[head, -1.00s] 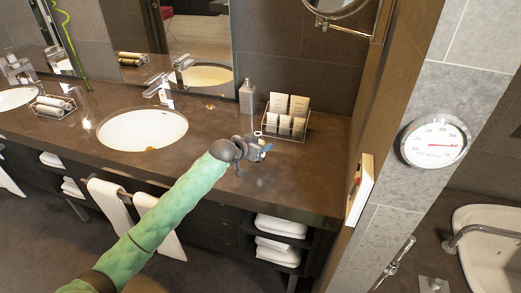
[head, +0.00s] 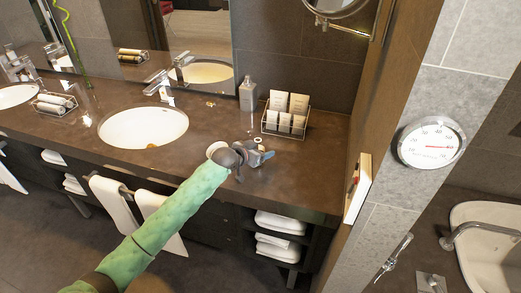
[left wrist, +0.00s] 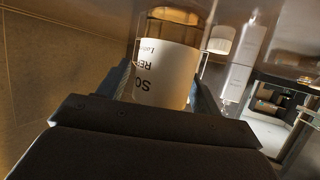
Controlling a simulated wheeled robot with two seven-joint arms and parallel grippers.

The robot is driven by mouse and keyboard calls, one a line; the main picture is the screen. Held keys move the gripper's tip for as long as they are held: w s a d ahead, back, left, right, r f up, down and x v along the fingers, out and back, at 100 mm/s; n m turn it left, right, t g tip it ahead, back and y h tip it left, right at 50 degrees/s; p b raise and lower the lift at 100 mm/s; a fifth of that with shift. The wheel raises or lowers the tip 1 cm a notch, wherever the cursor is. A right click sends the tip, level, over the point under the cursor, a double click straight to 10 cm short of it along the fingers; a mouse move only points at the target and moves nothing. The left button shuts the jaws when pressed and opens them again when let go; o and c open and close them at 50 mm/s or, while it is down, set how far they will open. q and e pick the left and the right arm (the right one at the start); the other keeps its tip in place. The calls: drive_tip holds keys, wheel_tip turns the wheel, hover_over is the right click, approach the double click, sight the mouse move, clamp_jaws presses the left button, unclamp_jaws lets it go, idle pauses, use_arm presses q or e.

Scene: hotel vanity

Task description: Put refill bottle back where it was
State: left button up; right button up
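In the left wrist view, the refill bottle (left wrist: 165,75), with amber contents and a white label, sits between the fingers of my left gripper (left wrist: 165,95). The label print looks upside down. The fingers flank the bottle closely and appear shut on it; its lower end is hidden behind the gripper body. In the head view, my left gripper (head: 258,158) is over the front of the counter (head: 305,185), right of the sink; the bottle cannot be made out there. My right gripper is not in view.
A grey dispenser bottle (head: 247,97) and a wire rack (head: 285,125) of packets stand behind my gripper. A small white ring (head: 258,140) and a pale round item (head: 216,148) show near it. The sink (head: 143,128) lies left; the counter's right end is clear.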

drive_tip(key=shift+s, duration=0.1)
use_arm(q)
drive_tip(key=shift+r, duration=0.2)
drive_tip(key=shift+s+a, duration=0.2)
drive_tip(key=shift+a, duration=0.05)
drive_tip(key=b+v, duration=0.3)
drive_tip(key=v, duration=0.8)
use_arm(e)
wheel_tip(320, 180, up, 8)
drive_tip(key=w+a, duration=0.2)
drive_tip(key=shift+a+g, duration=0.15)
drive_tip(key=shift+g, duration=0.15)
use_arm(q)
drive_tip(key=shift+s+a+r, duration=0.1)
drive_tip(key=shift+s, duration=0.05)
